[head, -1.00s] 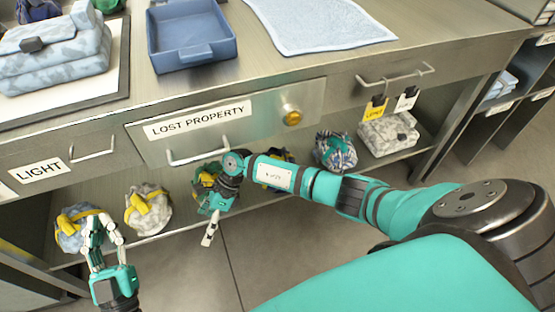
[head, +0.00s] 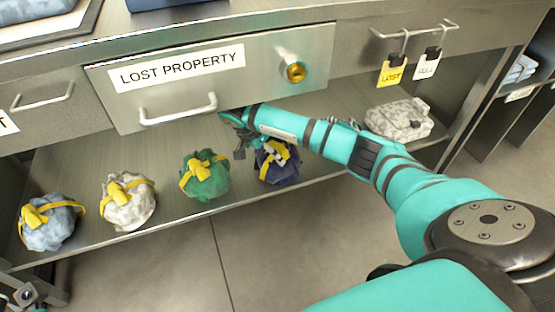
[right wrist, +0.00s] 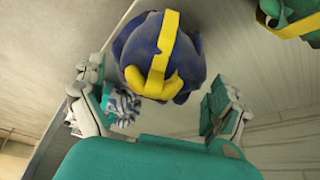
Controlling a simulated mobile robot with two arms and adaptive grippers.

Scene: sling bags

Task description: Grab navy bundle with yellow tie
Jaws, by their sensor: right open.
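The navy bundle (head: 284,174) with a yellow tie sits on the lower shelf, partly hidden by my right gripper (head: 267,150) and forearm. In the right wrist view the navy bundle (right wrist: 194,62) is just ahead, its yellow tie crossing it and its knot facing me. My right gripper (right wrist: 157,92) is open there, one finger on each side below the bundle, with a gap to it. It is not closed on anything.
A green bundle (head: 206,181), a white bundle (head: 128,206) and a light blue bundle (head: 47,230) stand left along the shelf. A striped bundle (right wrist: 122,104) shows behind the left finger. A grey camouflage bag (head: 398,121) lies right. The drawer front (head: 215,85) overhangs the shelf.

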